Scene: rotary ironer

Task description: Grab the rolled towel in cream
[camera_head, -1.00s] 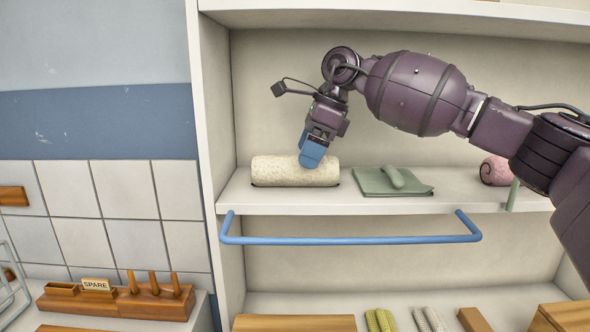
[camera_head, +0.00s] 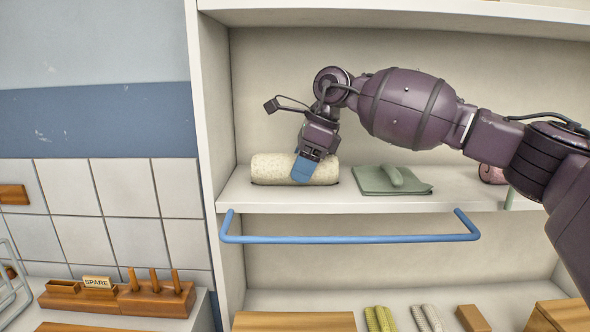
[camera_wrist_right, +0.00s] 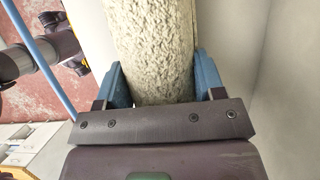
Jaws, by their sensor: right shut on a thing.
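The rolled cream towel (camera_head: 275,169) lies on its side on the shelf, near its left end. It also fills the upper middle of the right wrist view (camera_wrist_right: 152,45). My right gripper (camera_head: 303,172) reaches down onto the right part of the roll. Its blue fingers stand on both sides of the towel in the right wrist view (camera_wrist_right: 161,80), shut on it. The roll appears to rest on the shelf still. The fingertips are partly hidden by the towel. My left gripper is not in view.
A blue rail (camera_head: 350,239) runs below the shelf's front. The cabinet's side wall (camera_head: 208,110) is close on the left.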

